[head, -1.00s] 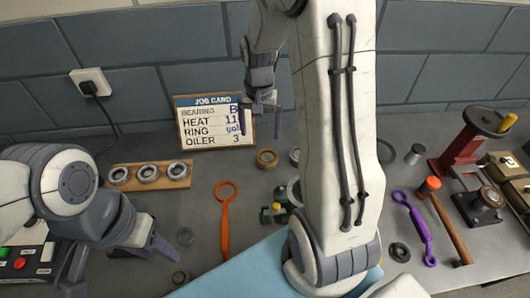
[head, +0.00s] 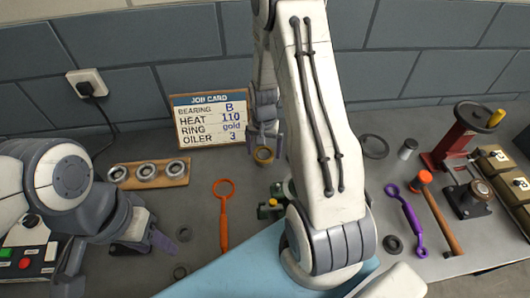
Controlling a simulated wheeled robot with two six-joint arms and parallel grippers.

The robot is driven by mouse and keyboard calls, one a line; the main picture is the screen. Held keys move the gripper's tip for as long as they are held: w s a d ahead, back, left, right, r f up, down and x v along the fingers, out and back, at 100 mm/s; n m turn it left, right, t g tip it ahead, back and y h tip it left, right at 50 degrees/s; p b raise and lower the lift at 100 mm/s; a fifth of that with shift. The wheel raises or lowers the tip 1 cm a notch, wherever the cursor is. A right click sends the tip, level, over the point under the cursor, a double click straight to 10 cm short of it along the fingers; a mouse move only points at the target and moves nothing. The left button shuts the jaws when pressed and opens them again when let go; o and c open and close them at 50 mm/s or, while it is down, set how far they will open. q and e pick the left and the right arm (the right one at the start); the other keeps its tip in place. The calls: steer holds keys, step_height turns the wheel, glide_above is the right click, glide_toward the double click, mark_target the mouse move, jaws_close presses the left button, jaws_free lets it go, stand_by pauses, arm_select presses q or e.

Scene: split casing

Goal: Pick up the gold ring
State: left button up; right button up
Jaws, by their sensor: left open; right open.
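The gold ring (head: 263,154) is at the back middle of the bench, below the job card. My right gripper (head: 266,146) points down over it with open fingers, one on each side of the ring in the picture. I cannot tell whether the fingers touch it or how high they are above the bench. My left gripper (head: 141,248) is open and empty low at the left, far from the ring. The job card (head: 211,119) reads bearing B, heat 110, ring gold, oiler 3.
A wooden board (head: 148,174) with three bearings lies at the left. An orange ring-ended tool (head: 223,215) lies in the middle. My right arm hides part of the bench. A purple tool (head: 408,217), a hammer (head: 441,212) and a red press (head: 460,135) are at the right.

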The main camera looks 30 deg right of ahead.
steer(key=c, duration=1.3)
